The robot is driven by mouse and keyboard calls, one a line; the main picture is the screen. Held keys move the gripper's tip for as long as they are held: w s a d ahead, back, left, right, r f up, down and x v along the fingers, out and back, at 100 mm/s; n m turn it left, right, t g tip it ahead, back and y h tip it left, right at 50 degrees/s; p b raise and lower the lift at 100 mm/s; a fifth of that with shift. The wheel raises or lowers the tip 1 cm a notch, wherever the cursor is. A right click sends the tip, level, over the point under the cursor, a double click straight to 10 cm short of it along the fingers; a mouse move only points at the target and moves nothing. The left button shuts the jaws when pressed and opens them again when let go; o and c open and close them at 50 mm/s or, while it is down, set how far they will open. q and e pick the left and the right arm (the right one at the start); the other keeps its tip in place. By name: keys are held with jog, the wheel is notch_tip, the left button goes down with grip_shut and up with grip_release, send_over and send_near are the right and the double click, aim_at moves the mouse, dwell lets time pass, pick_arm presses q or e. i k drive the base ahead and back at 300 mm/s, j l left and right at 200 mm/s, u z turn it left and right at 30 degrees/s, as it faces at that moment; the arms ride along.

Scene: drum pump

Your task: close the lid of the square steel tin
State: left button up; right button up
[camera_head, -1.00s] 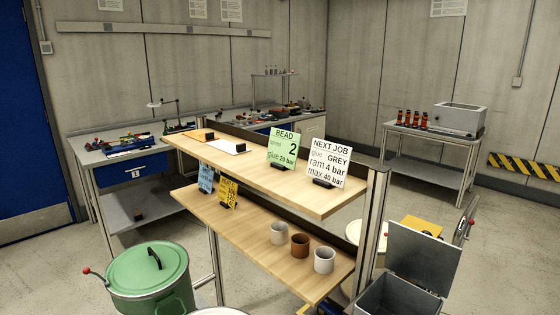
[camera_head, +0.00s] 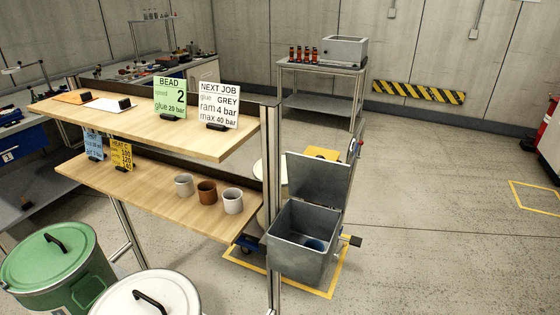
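The square steel tin (camera_head: 300,262) stands right of the wooden shelf unit, near the middle of the head view. Its grey lid (camera_head: 318,179) is raised, hinged at the back and standing nearly upright. The tin's mouth is open, and something blue (camera_head: 314,244) shows at the bottom inside. A short bar with a dark end (camera_head: 350,241) sticks out at the tin's right side. Neither of my grippers shows in the head view.
The wooden shelf (camera_head: 170,190) with several cups stands left of the tin, its metal post (camera_head: 272,200) close by. A green drum (camera_head: 60,262) and a white lid (camera_head: 145,295) are at lower left. The floor right of the tin is clear.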

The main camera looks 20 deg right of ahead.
aim_at(317, 180)
jog(key=l+u, duration=0.25)
jog(key=u, duration=0.15)
jog(key=i+l+u, duration=0.1)
jog(key=l+u, duration=0.15)
jog(key=u, duration=0.2)
jog(key=l+u, duration=0.1)
jog(key=l, duration=0.5)
jog(key=l+u, duration=0.15)
jog(key=l, duration=0.4)
jog(key=k+l+u, duration=0.1)
jog(key=l, duration=0.5)
jog(key=k+l+u, duration=0.15)
jog(key=l, duration=0.4)
